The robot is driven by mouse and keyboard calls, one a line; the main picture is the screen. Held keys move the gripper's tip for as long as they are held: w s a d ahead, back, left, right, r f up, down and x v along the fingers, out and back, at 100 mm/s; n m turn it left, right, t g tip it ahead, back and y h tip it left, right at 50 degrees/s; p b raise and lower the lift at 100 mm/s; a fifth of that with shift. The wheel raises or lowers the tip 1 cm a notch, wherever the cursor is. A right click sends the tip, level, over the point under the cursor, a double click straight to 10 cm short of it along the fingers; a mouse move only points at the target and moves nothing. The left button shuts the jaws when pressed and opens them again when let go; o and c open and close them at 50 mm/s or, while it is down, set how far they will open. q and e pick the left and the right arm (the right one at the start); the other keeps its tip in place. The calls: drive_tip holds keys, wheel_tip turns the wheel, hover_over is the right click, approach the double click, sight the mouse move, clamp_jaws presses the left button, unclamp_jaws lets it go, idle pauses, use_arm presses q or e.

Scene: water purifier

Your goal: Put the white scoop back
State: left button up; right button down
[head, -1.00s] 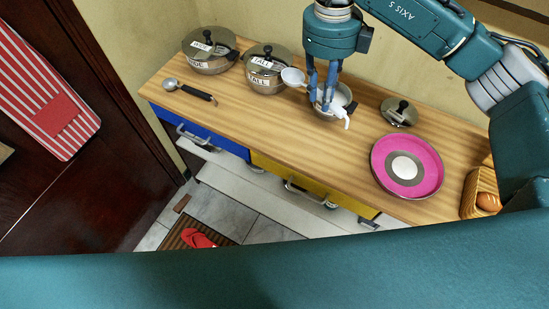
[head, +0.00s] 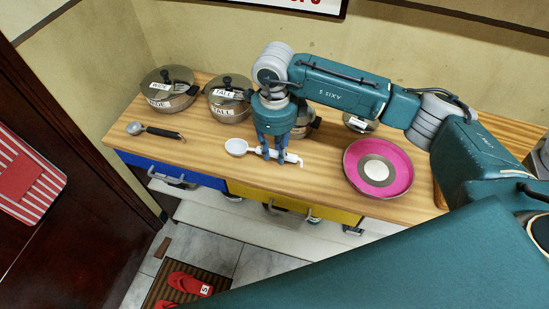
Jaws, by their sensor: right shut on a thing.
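The white scoop (head: 237,147) is in the head view, over the front middle of the wooden counter. Its bowl points left and its hooked handle end points right. My right gripper (head: 273,159) comes down from above and is shut on the scoop's handle. I cannot tell whether the scoop touches the counter. A steel pot (head: 312,128) stands just behind my right gripper and is partly hidden by it. My left gripper is not in view.
Two lidded pots, one marked WIDE (head: 168,90) and one marked TALL (head: 228,100), stand at the back left. A black-handled ladle (head: 158,131) lies at the left. A pot lid (head: 358,123) and a pink plate (head: 360,186) are at the right. The front-left counter is clear.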

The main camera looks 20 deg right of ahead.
sight(275, 157)
wheel_tip(275, 157, down, 5)
drive_tip(key=shift+f+p, duration=0.2)
drive_tip(key=shift+p, duration=0.35)
drive_tip(key=shift+f, duration=0.1)
drive_tip(key=shift+f, duration=0.15)
drive_tip(key=c, duration=1.5)
unclamp_jaws()
